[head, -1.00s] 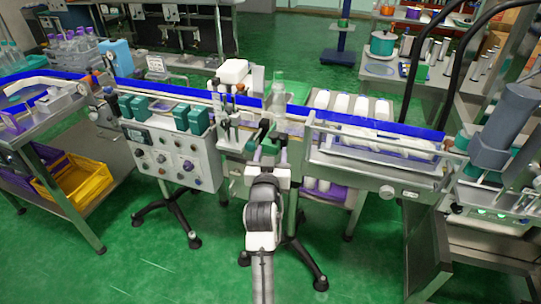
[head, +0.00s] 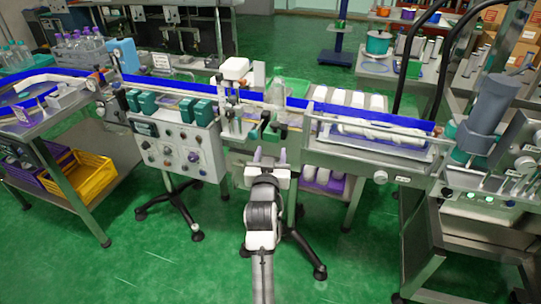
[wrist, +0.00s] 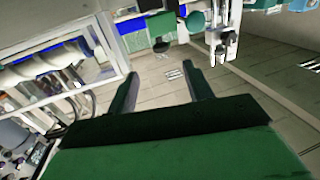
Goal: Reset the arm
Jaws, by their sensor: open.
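My gripper (head: 269,157) is open and empty in front of the sleeve machine, in the middle of the head view. Its two fingers point away from me toward the conveyor (head: 345,119) and touch nothing that I can see. In the wrist view my gripper (wrist: 160,88) shows two dark green fingers spread apart with a pale panelled surface between and beyond them. A clear bottle (head: 277,93) stands on the conveyor line beyond the gripper.
A control box (head: 178,148) with knobs stands left of the gripper. A yellow crate (head: 88,178) sits on a lower shelf at left. Green floor (head: 150,265) is clear in front.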

